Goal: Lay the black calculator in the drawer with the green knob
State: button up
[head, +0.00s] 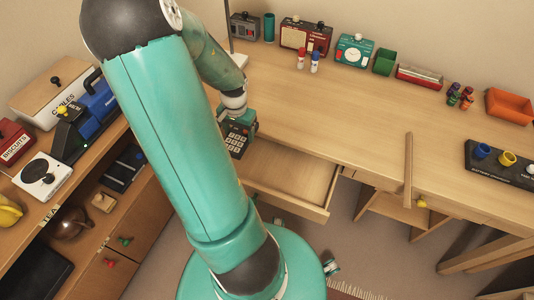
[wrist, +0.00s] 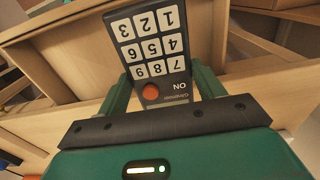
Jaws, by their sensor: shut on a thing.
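The black calculator (head: 238,141) has white keys and hangs at the desk's front edge, close to the open drawer's left end. My gripper (head: 238,117) is shut on it. In the wrist view the calculator (wrist: 152,45) sits between the two green fingers of my gripper (wrist: 162,84), its red button nearest the palm. An open wooden drawer (head: 318,212) sticks out below the desk top, and its visible inside looks empty. I cannot make out a knob on its front. A green knob (head: 124,240) shows on the left cabinet, above a red one.
The desk top (head: 330,105) is mostly clear, with a radio, a clock and trays along the back. A raised wooden strip (head: 408,170) stands right of the open drawer. A yellow knob (head: 421,203) is further right. A cluttered cabinet stands at left.

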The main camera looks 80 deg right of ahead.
notch_tip(320, 180, down, 13)
jog(key=shift+s+f, duration=0.1)
jog(key=shift+f, duration=0.25)
jog(key=w+d, duration=0.2)
jog(key=d, duration=0.1)
jog(key=shift+w+d, duration=0.15)
jog(key=shift+f, duration=0.6)
jog(key=shift+f, duration=0.15)
jog(key=o, duration=1.2)
jog(key=shift+c, duration=0.2)
